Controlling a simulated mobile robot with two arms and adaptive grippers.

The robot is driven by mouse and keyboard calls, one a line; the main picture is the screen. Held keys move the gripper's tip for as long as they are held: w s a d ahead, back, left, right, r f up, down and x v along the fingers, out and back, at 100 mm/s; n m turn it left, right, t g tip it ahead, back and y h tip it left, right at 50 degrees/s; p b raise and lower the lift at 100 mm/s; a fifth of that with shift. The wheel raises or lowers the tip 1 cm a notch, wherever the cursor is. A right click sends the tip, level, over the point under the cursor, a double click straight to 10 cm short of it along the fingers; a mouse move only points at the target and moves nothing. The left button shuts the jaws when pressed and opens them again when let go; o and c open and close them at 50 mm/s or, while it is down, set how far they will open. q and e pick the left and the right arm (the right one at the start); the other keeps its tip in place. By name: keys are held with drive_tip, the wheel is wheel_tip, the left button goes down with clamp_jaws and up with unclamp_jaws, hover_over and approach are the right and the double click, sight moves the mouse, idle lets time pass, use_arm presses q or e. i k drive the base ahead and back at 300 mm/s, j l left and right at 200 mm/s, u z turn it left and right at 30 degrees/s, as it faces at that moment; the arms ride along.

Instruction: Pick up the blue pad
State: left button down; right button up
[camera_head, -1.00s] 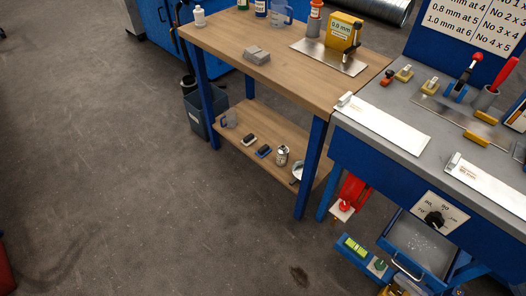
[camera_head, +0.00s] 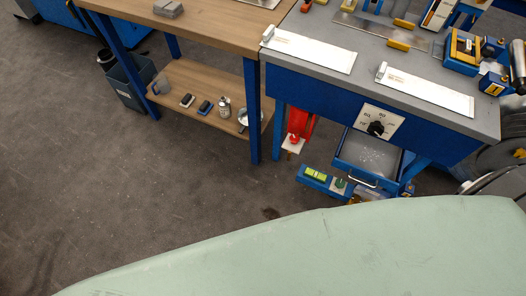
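The blue pad (camera_head: 205,107) is a small block with a dark top and a blue edge. It lies on the wooden lower shelf (camera_head: 178,78) of the workbench, in the upper left of the head view. A similar pad with a pale edge (camera_head: 187,100) lies just left of it, and a small can (camera_head: 224,107) stands to its right. Neither of my grippers is in view.
A clear jug (camera_head: 160,85) is on the shelf's left and a white cup (camera_head: 243,119) on its right. A blue bench leg (camera_head: 252,110) stands right of these. A dark bin (camera_head: 127,84) stands left. Floor in front is open.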

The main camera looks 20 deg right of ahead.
sight(206, 106)
drive_tip(key=i+j+z, duration=0.1)
drive_tip(key=i+j, duration=0.35)
drive_tip(key=i+j+z, duration=0.1)
drive_tip(key=i+j, duration=0.35)
drive_tip(key=j, duration=0.2)
